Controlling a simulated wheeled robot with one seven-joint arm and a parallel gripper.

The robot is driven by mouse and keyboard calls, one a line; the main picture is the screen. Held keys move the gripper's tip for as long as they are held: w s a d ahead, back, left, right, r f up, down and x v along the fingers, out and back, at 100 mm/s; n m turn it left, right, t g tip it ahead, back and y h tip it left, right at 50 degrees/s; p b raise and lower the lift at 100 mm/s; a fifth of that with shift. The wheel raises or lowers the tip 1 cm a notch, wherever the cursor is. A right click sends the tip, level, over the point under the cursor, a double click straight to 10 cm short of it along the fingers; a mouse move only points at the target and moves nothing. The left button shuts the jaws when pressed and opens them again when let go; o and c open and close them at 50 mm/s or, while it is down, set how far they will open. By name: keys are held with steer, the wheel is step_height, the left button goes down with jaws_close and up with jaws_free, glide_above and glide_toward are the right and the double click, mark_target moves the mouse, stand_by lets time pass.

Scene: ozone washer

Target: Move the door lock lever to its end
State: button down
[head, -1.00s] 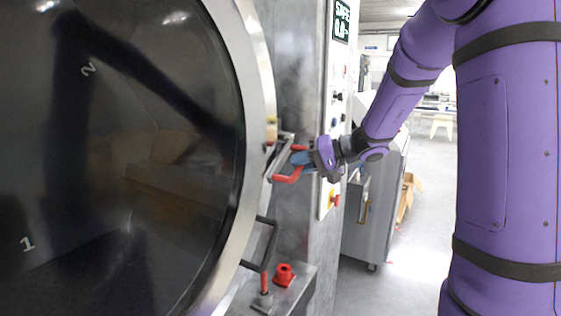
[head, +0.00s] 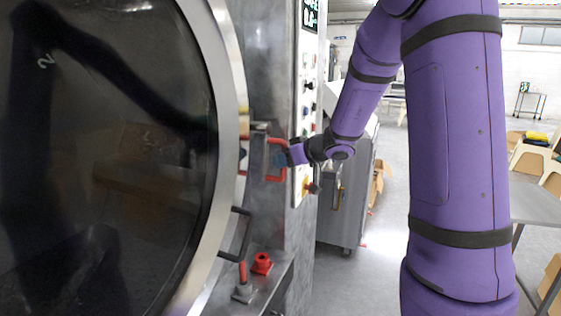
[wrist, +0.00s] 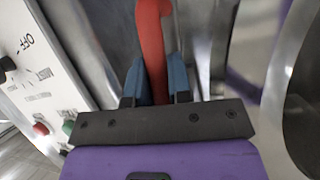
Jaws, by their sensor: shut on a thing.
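The door lock lever (head: 268,161) has a red handle at the right rim of the big round washer door (head: 226,70). My gripper (head: 281,160) reaches it from the right. In the wrist view the red lever handle (wrist: 152,45) passes between the blue fingers of my gripper (wrist: 156,82), which are shut on it. The lever's mount beside the door rim is partly hidden behind the handle in the head view.
A black door handle (head: 238,235) sits below the lever. A red knob (head: 261,263) and a red-topped post (head: 242,280) stand on a metal ledge lower down. A control panel (head: 306,110) with buttons is close behind my gripper.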

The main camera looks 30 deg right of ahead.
steer(key=shift+w+d+n+t+h, duration=0.3)
steer(key=shift+w+d+n+h, duration=0.1)
steer(key=shift+d+n, duration=0.2)
steer(key=c, duration=1.1)
jaws_free()
steer(key=shift+o, duration=0.2)
steer(key=shift+d, duration=0.1)
steer(key=v, duration=1)
steer(key=shift+s, duration=0.35)
steer(key=shift+d+r, duration=0.1)
